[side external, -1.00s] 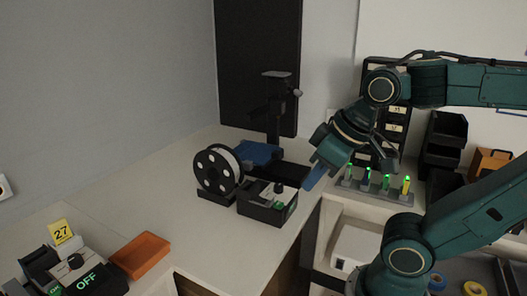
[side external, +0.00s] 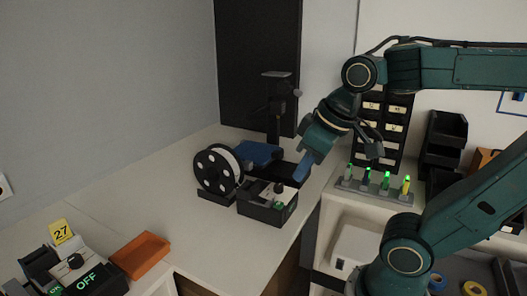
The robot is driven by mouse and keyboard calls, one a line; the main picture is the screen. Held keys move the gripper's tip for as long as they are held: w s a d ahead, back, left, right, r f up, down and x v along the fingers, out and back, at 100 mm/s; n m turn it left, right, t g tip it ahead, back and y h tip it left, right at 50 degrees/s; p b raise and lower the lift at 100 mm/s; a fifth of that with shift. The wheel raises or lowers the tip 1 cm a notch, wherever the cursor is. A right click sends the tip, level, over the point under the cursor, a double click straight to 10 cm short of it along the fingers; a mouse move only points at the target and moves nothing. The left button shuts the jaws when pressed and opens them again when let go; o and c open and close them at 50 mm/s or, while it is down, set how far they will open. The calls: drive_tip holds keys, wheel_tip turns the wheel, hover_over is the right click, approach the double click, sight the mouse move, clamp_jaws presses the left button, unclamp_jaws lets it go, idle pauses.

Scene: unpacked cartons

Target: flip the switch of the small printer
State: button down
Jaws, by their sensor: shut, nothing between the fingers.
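The small printer appears to be the dark upright machine (side external: 277,118) with a blue plate (side external: 258,154) at the back corner of the counter. In front of it sits a black open-topped box (side external: 262,214) with a dark knob or lever (side external: 279,188) and a small green spot; whether this belongs to the printer I cannot tell. My gripper (side external: 299,178) is shut and empty, its blue fingers pointing down and left. In the picture its tips are just right of the knob, and I cannot tell whether they touch it. The switch's position is too small to read.
A white-and-black spool (side external: 217,171) stands left of the box. At the front left are an orange tray (side external: 140,254), a device reading OFF (side external: 88,281) and a yellow 27 tag (side external: 61,231). Lit vials (side external: 385,181) stand at right. The counter's middle is clear.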

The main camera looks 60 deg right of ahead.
drive_tip(key=w+d+g, duration=0.2)
drive_tip(key=w+d, duration=0.3)
drive_tip(key=w, duration=0.3)
drive_tip(key=g, duration=0.2)
hover_over(258, 198)
drive_tip(key=s, duration=0.2)
drive_tip(key=shift+w+f, duration=0.15)
drive_tip(key=shift+f, duration=1.05)
drive_tip(key=f, duration=0.4)
drive_tip(key=w+f, duration=0.1)
drive_tip(key=f, duration=0.9)
drive_tip(key=shift+w, duration=0.35)
drive_tip(key=shift+f, duration=0.1)
drive_tip(key=shift+s, duration=0.1)
